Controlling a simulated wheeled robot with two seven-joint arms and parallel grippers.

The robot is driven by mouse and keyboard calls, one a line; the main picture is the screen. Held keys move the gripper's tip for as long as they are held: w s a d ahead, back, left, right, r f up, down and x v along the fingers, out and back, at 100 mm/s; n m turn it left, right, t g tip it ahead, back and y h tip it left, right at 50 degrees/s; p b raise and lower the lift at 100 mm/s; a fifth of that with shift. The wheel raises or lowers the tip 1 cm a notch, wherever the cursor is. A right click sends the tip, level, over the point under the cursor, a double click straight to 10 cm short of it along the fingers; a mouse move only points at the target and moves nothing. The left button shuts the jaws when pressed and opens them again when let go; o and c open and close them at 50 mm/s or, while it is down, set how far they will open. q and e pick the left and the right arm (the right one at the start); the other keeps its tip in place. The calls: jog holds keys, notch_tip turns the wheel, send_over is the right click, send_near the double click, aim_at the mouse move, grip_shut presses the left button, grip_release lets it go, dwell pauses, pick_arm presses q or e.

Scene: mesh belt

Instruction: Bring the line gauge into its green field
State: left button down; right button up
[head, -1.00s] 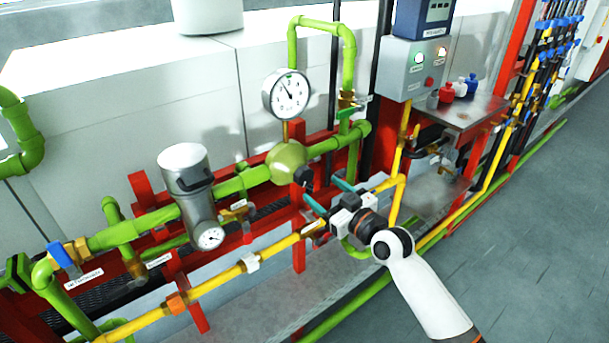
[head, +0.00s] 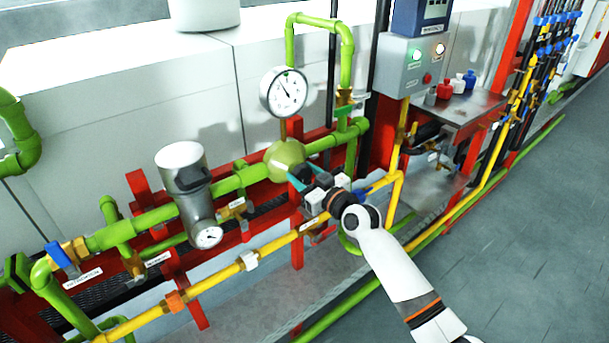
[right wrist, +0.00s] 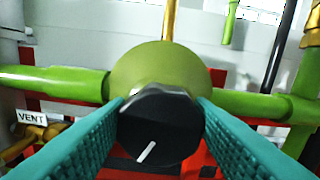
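The round white line gauge (head: 284,92) stands above the green pipe. Its dark needle appears to point up and left; the field markings are too small to read surely. Below it is a green dome-shaped regulator (head: 286,158), also in the right wrist view (right wrist: 168,72). The regulator's black knob (right wrist: 160,118) faces the wrist camera, its white mark pointing down and slightly left. My right gripper (head: 303,179) is at the knob, its teal fingers apart, one on each side; I cannot tell whether they touch it. My left gripper is out of view.
A grey filter housing (head: 187,190) with a small gauge (head: 208,237) stands left. A yellow pipe (head: 215,283) runs in front, below my right gripper. A metal shelf (head: 470,112) with several bottles is at right. A VENT label (right wrist: 32,118) is left of the dome.

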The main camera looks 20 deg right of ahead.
jog(key=shift+c, duration=1.3)
jog(key=shift+n, duration=0.3)
jog(key=shift+f+n+b, duration=0.1)
jog(key=shift+n+b, duration=0.55)
jog(key=shift+n, duration=1.45)
jog(key=shift+a+n, duration=0.1)
jog(key=shift+n, duration=1.2)
